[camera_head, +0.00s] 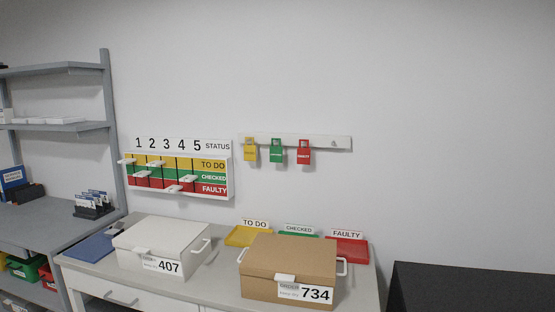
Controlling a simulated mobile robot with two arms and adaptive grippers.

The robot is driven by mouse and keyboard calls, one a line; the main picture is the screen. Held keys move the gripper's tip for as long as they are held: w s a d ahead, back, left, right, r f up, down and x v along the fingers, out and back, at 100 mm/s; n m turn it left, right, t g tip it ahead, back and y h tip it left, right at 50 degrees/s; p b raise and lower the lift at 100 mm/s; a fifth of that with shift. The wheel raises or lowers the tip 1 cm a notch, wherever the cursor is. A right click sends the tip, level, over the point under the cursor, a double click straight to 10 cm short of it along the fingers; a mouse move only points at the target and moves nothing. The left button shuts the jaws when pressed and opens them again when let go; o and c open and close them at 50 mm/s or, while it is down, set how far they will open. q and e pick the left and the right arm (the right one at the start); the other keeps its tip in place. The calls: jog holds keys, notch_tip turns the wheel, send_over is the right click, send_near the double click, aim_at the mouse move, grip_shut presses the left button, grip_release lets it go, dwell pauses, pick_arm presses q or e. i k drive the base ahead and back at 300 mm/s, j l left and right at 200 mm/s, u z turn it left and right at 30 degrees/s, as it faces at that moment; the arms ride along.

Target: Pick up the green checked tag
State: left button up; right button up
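The green checked tag (276,152) hangs on a white wall rail (325,144). A yellow tag (249,151) hangs to its left and a red tag (304,153) to its right, each apart from it. All are above the back of the table. Neither of my grippers shows in the head view, and nothing hides the green tag.
A white box 407 (155,241) and a brown box 734 (296,259) stand on the table (205,285). Yellow (239,238), green (299,234) and red (352,247) trays sit behind the brown box. A status board (180,167) hangs left; a dark block (470,290) stands right.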

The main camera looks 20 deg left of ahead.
aim_at(275, 151)
jog(key=i+j, duration=0.2)
jog(key=i, duration=0.3)
jog(key=i+j, duration=0.15)
jog(key=i, duration=0.4)
